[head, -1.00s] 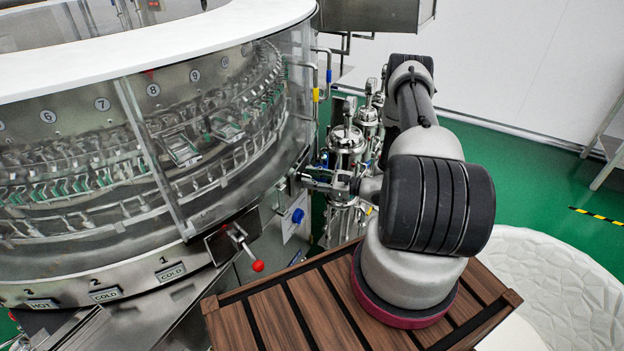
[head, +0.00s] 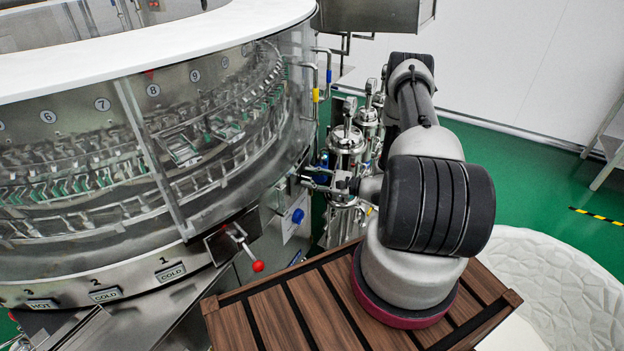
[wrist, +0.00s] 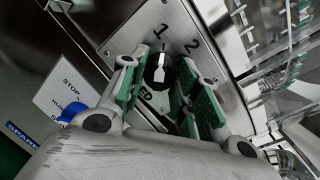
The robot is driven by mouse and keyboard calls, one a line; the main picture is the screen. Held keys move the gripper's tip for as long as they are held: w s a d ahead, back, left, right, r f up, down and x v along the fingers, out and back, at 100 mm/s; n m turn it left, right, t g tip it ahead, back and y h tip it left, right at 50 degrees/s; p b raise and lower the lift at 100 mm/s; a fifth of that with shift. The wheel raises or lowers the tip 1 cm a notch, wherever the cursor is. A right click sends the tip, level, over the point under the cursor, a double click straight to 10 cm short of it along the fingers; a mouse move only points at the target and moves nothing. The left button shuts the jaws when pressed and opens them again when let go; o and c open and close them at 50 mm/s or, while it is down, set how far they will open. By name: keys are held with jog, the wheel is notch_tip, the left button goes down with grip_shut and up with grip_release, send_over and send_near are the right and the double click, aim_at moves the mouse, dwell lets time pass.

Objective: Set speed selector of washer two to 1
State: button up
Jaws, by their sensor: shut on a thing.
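The speed selector (wrist: 158,72) is a black knob with a white pointer on a grey metal panel, in the wrist view. The digits 1 and 2 are printed above it, and the end of a label reading "ED" shows below. The pointer aims up, toward the 1 or slightly to its right. My gripper (wrist: 160,88) has its green-padded fingers on either side of the knob, shut on it. In the head view my gripper (head: 310,182) reaches the right side of the round washer (head: 165,275); the knob is too small to make out there.
A blue knob (wrist: 70,112) sits beside a "STOP" label left of my gripper; it also shows in the head view (head: 297,215). A red-balled lever (head: 257,266) sticks out of the washer's front. Steel vessels (head: 346,140) stand close behind my gripper.

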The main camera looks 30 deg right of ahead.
jog(key=o, duration=1)
jog(key=shift+o, duration=0.2)
jog(key=v, duration=1.2)
jog(key=shift+d+f, duration=0.1)
